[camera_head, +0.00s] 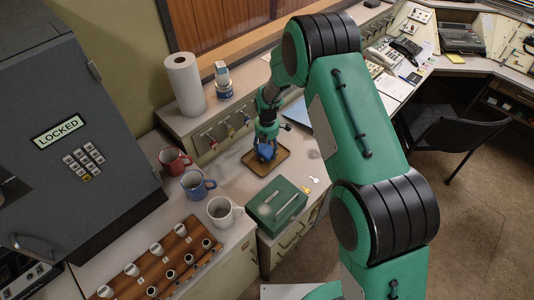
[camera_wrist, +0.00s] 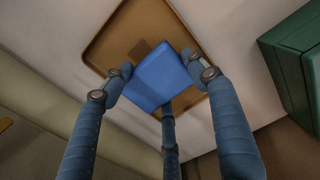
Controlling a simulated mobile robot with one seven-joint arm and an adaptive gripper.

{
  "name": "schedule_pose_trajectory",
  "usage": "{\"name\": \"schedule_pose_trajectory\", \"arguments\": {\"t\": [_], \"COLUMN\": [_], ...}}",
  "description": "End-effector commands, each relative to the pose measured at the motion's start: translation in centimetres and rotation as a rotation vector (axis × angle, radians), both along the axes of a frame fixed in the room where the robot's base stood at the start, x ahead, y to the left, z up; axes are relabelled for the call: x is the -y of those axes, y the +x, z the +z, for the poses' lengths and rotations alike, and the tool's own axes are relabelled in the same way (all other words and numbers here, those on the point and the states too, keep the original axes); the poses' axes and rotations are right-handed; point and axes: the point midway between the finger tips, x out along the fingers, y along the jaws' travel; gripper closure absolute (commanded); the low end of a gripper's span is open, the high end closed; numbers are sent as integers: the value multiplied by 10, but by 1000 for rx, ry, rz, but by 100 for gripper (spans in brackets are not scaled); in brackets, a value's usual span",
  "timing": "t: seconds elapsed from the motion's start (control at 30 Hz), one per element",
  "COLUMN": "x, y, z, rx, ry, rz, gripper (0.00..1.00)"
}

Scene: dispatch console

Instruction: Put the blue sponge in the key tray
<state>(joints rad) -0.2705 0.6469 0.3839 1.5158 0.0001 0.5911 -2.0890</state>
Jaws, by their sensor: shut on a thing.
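The blue sponge (camera_wrist: 158,76) is gripped between the blue fingers of my gripper (camera_wrist: 158,88) in the wrist view. The brown key tray (camera_wrist: 105,45) lies beyond the sponge, and the sponge overlaps its inside in that view. In the head view my gripper (camera_head: 266,152) points down over the key tray (camera_head: 260,171), which sits on the counter. The fingers and the arm hide part of the tray there. I cannot tell whether the sponge touches the tray floor or is held just above it.
A green box (camera_head: 277,207) stands close in front of the tray, with small keys (camera_head: 314,180) beside it. Red (camera_head: 175,161), blue (camera_head: 196,185) and white (camera_head: 222,211) mugs stand to the left. A paper roll (camera_head: 185,85) stands on the ledge behind.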

Motion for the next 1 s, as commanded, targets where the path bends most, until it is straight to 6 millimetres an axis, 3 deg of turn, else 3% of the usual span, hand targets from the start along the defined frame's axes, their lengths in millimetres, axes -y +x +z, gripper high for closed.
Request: {"name": "schedule_pose_trajectory", "arguments": {"t": [0.2,0.67,0.7,0.77,1.0], "x": [0,0,0,0,0], "y": [0,0,0,0,0], "z": [-21,-26,-25,-25,-25], "rx": [-1,-1,-1,-1,-1], "ry": [0,0,0,0,0], "rz": [0,0,0,0,0], "gripper": [61,61,36,24,22]}}
